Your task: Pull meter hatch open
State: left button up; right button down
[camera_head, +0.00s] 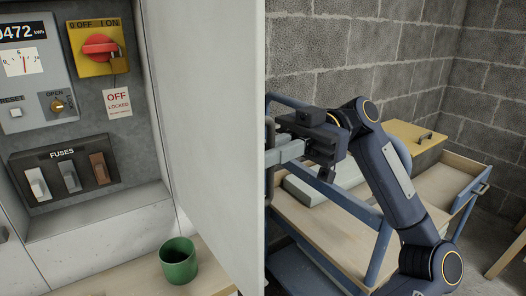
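My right gripper (285,151) comes in from the right, at the outer side of the hatch's free edge, about mid-height in the picture. Its fingertips are hidden behind that edge. I cannot tell whether they touch or hold the hatch, and no handle shows. My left gripper is out of view.
In the recess are a red rotary switch (100,46) with a padlock, a tag (117,102) and fuses (68,172). A green cup (178,260) stands on a wooden surface below. On the right are a blue-framed wooden bench (335,238), an open drawer (452,180) and a block wall.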

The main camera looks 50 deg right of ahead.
aim_at(274, 123)
jog(key=shift+r, duration=0.15)
jog(key=c, duration=1.6)
grip_release()
jog(key=shift+r, duration=0.4)
notch_tip(274, 123, up, 3)
jog(key=shift+p, duration=1.05)
jog(key=a+r, duration=0.1)
jog(key=s+a+r, duration=0.1)
jog(key=r, duration=0.1)
jog(key=s+a+r+p, duration=0.1)
jog(key=shift+s+a+r, duration=0.1)
jog(key=shift+a+r, duration=0.15)
jog(key=s+a+r, duration=0.1)
jog(key=s+a, duration=0.1)
jog(key=s+a+r+p, duration=0.1)
jog(key=a+r, duration=0.1)
jog(key=a, duration=0.1)
jog(key=s+a+r, duration=0.1)
jog(key=s+a, duration=0.1)
jog(key=a, duration=0.1)
jog(key=shift+s+a+r, duration=0.1)
jog(key=shift+s+r, duration=0.2)
jog(key=shift+s, duration=0.05)
